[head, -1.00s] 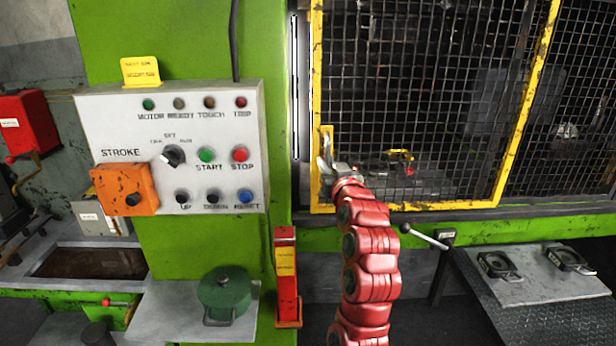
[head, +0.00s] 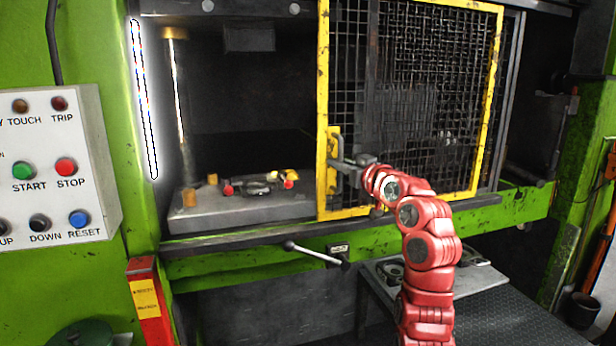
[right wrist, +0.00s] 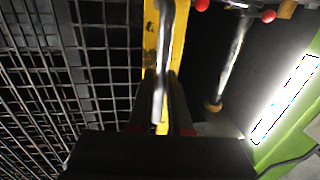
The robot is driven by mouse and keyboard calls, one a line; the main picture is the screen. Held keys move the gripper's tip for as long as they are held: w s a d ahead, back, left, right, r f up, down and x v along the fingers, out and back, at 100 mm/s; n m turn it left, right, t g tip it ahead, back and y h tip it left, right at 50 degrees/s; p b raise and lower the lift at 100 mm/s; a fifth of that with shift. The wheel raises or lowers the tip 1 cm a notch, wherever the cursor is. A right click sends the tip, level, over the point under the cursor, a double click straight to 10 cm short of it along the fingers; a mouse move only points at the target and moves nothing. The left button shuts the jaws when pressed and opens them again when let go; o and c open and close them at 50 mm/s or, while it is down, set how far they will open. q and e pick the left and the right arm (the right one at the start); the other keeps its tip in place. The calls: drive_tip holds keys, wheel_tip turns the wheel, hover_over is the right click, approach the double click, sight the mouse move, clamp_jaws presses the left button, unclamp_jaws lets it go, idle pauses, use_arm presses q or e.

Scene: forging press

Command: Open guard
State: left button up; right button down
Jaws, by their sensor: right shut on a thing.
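The guard (head: 416,110) is a sliding mesh panel in a yellow frame, in the right half of the head view. A gap shows to its left, where the press bed (head: 240,206) is uncovered. My right gripper (head: 345,168) is shut on the guard handle (head: 332,160) at the left edge of the yellow frame. In the right wrist view the handle bar (right wrist: 166,60) runs between the fingers, and the mesh guard (right wrist: 90,60) fills the left. My left gripper is not in view.
A control panel (head: 55,170) with buttons stands at the left. A lever (head: 316,254) sticks out below the bed rail. A lit strip (head: 144,100) is on the left post. A small table (head: 440,280) stands under my right arm.

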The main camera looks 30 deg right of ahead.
drive_tip(key=s+d+b, duration=0.1)
drive_tip(key=s+d, duration=0.2)
drive_tip(key=d, duration=0.7)
drive_tip(key=shift+d, duration=0.2)
drive_tip(key=c, duration=0.8)
unclamp_jaws()
drive_tip(key=shift+c, duration=0.2)
drive_tip(key=shift+a, duration=0.1)
drive_tip(key=s+a+b, duration=0.1)
drive_tip(key=s+b, duration=0.2)
drive_tip(key=s, duration=1.4)
drive_tip(key=shift+s+a, duration=0.15)
drive_tip(key=shift+a, duration=0.05)
